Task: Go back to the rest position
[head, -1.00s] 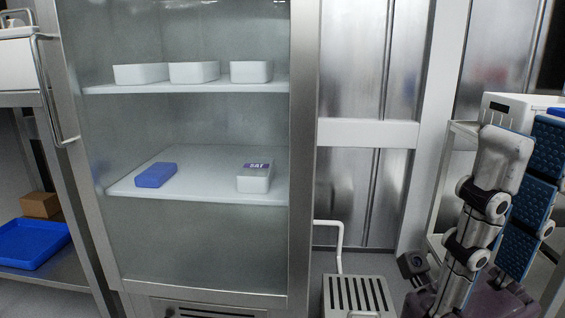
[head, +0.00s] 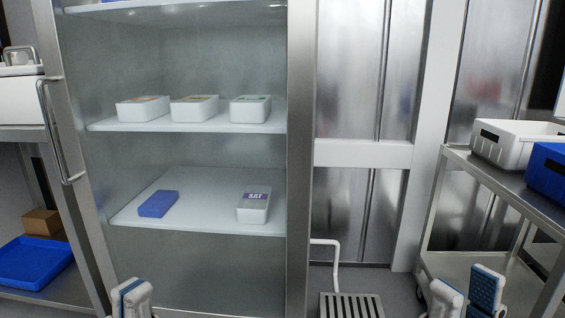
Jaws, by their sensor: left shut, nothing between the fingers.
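My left gripper (head: 131,299) shows at the bottom edge of the head view, in front of the lower part of the cabinet. Its two white and blue fingers point up, lie close together and hold nothing. My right gripper (head: 466,297) shows at the bottom right, in front of the steel cart. Its white finger and its blue-padded finger stand apart, with nothing seen between them. The lower parts of both grippers and both arms are cut off by the frame.
A tall cabinet (head: 300,150) holds three white boxes (head: 194,109) on one shelf, and a blue box (head: 158,204) and a white labelled box (head: 254,206) below. A steel cart (head: 432,215) carries a white crate (head: 510,142) and a blue crate (head: 546,172). A blue tray (head: 36,263) lies at left.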

